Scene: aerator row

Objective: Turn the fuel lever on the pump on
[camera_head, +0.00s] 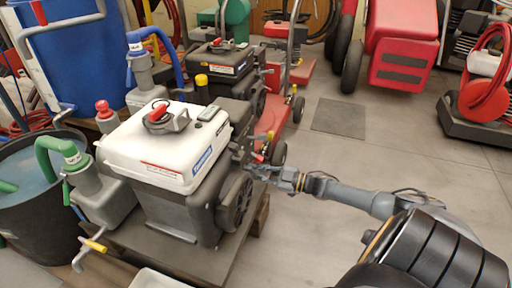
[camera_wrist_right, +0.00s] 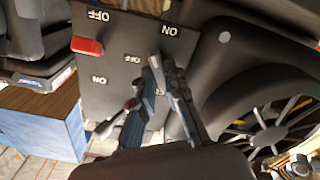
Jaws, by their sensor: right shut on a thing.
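The pump with a white tank (camera_head: 165,145) and a dark engine stands on a low bench in the head view. In the right wrist view its dark control panel (camera_wrist_right: 115,30) carries ON and OFF marks, seen upside down. A red lever (camera_wrist_right: 87,46) sits at the panel's left edge, apart from my fingers. My right gripper (camera_head: 262,170) reaches the engine's right side. In the wrist view the right gripper (camera_wrist_right: 158,85) is shut at the panel on what looks like the fuel lever, mostly hidden between the fingers. My left gripper is not in view.
The engine's round slotted cover (camera_wrist_right: 268,130) is close beside my right gripper. A dark tub (camera_head: 30,205) and a grey body with a green hose (camera_head: 55,147) stand left. A second pump (camera_head: 220,65) and a red cart (camera_head: 285,100) are behind.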

